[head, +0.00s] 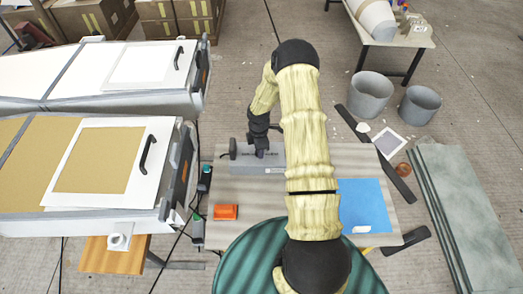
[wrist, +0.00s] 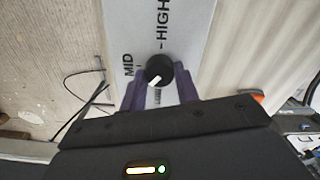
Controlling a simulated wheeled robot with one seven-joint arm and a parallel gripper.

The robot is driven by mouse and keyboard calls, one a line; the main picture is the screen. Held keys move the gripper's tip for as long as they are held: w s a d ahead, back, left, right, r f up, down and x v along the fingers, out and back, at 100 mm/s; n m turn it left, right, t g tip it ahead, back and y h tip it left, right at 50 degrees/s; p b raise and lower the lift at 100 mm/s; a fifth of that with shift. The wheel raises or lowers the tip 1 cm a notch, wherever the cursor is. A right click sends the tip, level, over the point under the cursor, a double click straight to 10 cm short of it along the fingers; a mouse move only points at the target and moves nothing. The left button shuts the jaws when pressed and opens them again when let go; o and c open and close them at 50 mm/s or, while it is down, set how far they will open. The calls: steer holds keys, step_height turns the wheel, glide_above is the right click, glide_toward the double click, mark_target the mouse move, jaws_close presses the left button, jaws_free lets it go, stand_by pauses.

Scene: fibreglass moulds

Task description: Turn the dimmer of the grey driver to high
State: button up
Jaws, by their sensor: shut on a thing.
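The grey driver (head: 243,166) is a long pale box on the striped table, partly hidden by my arm. In the wrist view its face (wrist: 190,20) shows MID to the left of the dimmer knob and HIGH above it. The dimmer (wrist: 160,67) is a round black knob with a white mark on its lower left, away from HIGH. My gripper (wrist: 160,88) has its purple fingers on either side of the knob and is shut on it. In the head view my gripper (head: 260,148) reaches down onto the driver; the knob is hidden there.
An orange box (head: 225,212) and a blue sheet (head: 365,205) lie on the table (head: 262,191). Large moulds (head: 135,130) stand to the left. Two grey buckets (head: 371,95) stand on the floor at the right. Cables (head: 198,150) run along the table's left edge.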

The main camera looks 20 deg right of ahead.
steer(key=m+b, duration=0.1)
steer(key=m, duration=0.2)
steer(key=shift+d+f, duration=0.1)
steer(key=shift+d, duration=0.05)
steer(key=m+b, duration=0.1)
steer(key=m, duration=0.3)
steer(key=shift+b, duration=0.35)
steer(key=m+b, duration=0.1)
steer(key=m, duration=0.3)
steer(key=m+b, duration=0.1)
steer(key=m, duration=0.2)
steer(key=shift+m, duration=0.4)
steer(key=m, duration=0.3)
steer(key=shift+m+b, duration=0.3)
steer(key=shift+b, duration=0.1)
steer(key=m, duration=0.3)
steer(key=shift+m, duration=0.3)
steer(key=m, duration=0.6)
steer(key=shift+m, duration=0.3)
